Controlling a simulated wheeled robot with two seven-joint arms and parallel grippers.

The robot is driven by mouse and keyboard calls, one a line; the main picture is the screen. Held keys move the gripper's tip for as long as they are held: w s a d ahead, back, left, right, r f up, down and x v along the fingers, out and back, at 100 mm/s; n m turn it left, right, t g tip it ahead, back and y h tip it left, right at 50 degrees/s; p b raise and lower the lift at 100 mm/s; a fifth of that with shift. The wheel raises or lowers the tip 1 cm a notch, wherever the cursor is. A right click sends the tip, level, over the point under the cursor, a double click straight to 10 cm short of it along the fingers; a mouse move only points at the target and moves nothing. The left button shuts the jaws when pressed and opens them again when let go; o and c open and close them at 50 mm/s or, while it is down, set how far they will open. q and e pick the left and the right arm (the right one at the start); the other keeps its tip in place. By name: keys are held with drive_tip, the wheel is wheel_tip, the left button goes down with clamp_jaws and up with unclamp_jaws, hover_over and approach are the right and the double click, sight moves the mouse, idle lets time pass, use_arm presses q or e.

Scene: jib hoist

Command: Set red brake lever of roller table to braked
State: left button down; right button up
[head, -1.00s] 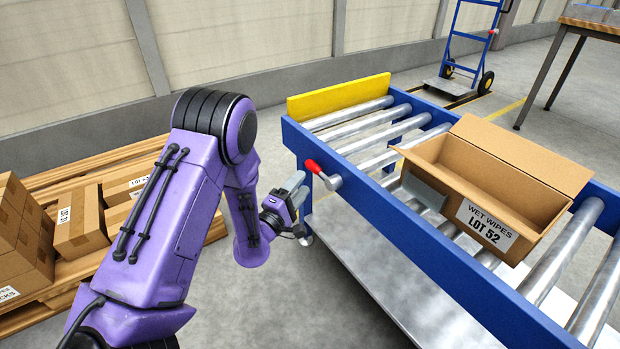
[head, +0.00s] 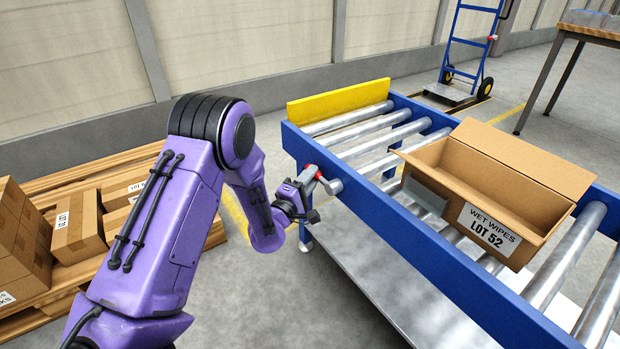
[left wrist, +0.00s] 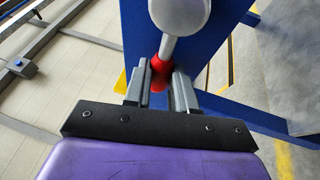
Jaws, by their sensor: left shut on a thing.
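The red brake lever (head: 319,174) is on the near side rail of the roller table (head: 425,243), close to its left end. In the left wrist view the lever's red grip (left wrist: 161,75) sits between the two grey fingers, and its metal shank runs to a round grey hub (left wrist: 178,14). My left gripper (head: 310,177) is shut on the red grip and hides most of it in the head view. My right gripper is not in view.
An open carton marked LOT 52 (head: 487,232) stands on the rollers, right of the lever. A yellow end stop (head: 340,103) closes the table's far left end. A pallet with cartons (head: 78,223) is at the left. A blue hand truck (head: 470,48) stands behind.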

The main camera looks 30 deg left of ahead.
use_arm(q)
drive_tip(key=shift+s+d+f+n+g+h+p, duration=0.15)
drive_tip(key=shift+s+d+f+n+g+p, duration=0.2)
drive_tip(key=shift+d+f+n+g+p, duration=1.05)
drive_tip(key=shift+s+d+f+n+g+h+p, duration=0.1)
drive_tip(key=shift+s+f+n+g+h+p, duration=0.3)
drive_tip(key=shift+n+p, duration=1.9)
drive_tip(key=shift+s+d+f+n+g+y+p, duration=0.2)
drive_tip(key=shift+d+f+n+g+p, duration=0.75)
drive_tip(key=shift+n, duration=1.45)
drive_tip(key=shift+a+f+p, duration=0.2)
drive_tip(key=shift+f+p, duration=0.15)
drive_tip(key=shift+p, duration=0.05)
drive_tip(key=c, duration=0.9)
unclamp_jaws()
drive_tip(key=p+v, duration=0.3)
drive_tip(key=v, duration=0.7)
drive_tip(key=shift+s+a+r, duration=0.1)
drive_tip(key=shift+s, duration=0.2)
